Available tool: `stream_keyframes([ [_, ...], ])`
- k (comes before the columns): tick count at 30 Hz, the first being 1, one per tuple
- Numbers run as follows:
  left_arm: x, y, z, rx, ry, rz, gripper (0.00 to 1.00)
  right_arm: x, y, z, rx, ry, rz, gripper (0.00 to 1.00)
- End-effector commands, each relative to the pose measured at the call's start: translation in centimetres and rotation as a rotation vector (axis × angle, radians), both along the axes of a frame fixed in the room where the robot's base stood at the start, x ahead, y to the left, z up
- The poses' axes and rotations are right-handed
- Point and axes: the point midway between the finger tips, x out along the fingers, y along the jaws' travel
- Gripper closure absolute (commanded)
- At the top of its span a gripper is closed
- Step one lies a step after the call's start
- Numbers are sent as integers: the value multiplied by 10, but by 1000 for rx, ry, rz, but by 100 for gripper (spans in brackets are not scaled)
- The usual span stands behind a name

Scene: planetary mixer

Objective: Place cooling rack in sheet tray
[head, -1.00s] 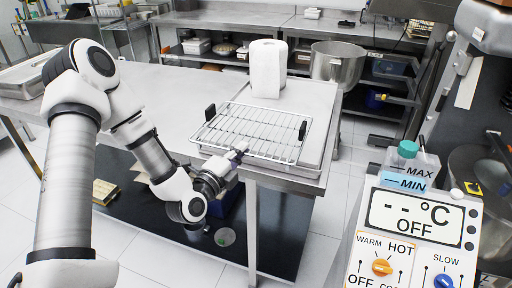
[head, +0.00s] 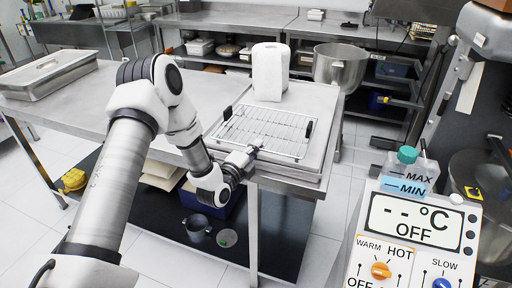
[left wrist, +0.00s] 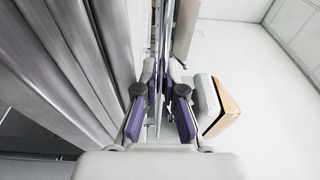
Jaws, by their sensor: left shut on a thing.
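The cooling rack (head: 262,130) is a wire grid with black handles at its left and right ends. It lies over the sheet tray (head: 325,105), a broad grey metal tray at the table's right end. I cannot tell whether the rack touches the tray's floor. My left gripper (head: 252,150) is shut on the rack's near edge. In the left wrist view, the rack shows edge-on as thin upright metal (left wrist: 159,50) between the purple-padded fingers of my left gripper (left wrist: 160,88). My right gripper is not in view.
A paper towel roll (head: 269,72) stands at the back of the sheet tray. A lidded metal pan (head: 48,75) sits at the table's far left. A mixing bowl (head: 339,64) is behind the tray. A control panel (head: 415,235) fills the front right. The table's middle is bare.

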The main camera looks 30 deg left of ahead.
Motion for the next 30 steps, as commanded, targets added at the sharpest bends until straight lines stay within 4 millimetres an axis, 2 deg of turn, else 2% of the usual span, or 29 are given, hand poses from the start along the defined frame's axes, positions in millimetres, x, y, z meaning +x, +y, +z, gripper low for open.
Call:
stream_keyframes([
  [11,-1,-1,-14,-1,13,-1,100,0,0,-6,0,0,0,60],
  [12,-2,-1,-16,-2,17,-2,85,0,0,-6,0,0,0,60],
  [13,-2,-1,-16,-2,18,-2,82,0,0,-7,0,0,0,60],
  [18,-3,-1,-16,-3,20,-2,82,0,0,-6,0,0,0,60],
  [22,-3,-1,0,-3,19,-3,82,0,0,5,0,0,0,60],
  [24,-17,-1,-7,-7,21,1,82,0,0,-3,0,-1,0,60],
  [30,-70,-2,-5,-9,15,4,82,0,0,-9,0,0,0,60],
])
